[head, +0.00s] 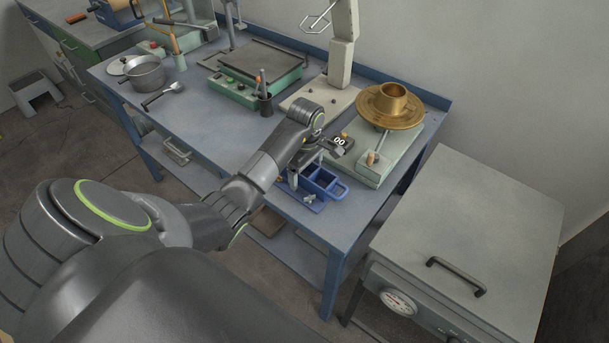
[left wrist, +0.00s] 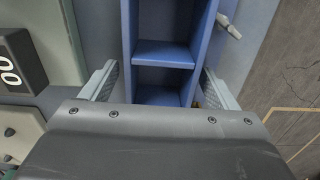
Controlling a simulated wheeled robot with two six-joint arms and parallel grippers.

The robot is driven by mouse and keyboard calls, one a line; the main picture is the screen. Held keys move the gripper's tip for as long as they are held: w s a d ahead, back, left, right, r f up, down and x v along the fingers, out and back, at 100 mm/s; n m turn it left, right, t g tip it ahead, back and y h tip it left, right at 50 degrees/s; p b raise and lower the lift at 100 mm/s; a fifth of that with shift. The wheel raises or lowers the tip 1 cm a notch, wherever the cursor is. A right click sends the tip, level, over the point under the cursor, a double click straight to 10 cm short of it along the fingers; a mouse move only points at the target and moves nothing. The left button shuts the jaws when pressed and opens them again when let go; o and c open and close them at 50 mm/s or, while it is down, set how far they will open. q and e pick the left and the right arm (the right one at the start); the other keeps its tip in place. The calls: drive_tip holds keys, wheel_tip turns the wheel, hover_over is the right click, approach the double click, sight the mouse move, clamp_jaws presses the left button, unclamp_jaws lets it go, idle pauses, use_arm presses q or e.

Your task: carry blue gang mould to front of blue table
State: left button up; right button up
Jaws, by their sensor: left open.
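The blue gang mould (head: 325,184) is on the blue table (head: 205,135), near the table's front right corner. It has open compartments with a divider and a handle at one end. In the left wrist view the mould (left wrist: 165,53) runs between the two fingers. My left gripper (head: 313,166) is open above the mould. Its fingers (left wrist: 160,86) stand on either side of the mould's walls, with gaps visible. My left wrist and gripper hide part of the mould in the head view. My right gripper is not in view.
A scale with a black display (head: 340,143) stands close behind the mould. A grey oven (head: 470,220) stands beyond the table's right end.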

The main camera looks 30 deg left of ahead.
use_arm(q)
drive_tip(key=c, duration=1.4)
drive_tip(key=shift+w+r, duration=0.1)
drive_tip(key=shift+c, duration=0.2)
wheel_tip(320, 180, up, 6)
drive_tip(key=shift+f+b, duration=0.25)
drive_tip(key=shift+b, duration=0.3)
drive_tip(key=shift+a+r+p, duration=0.1)
drive_tip(key=shift+r+p, duration=2.2)
drive_tip(key=shift+p, duration=0.3)
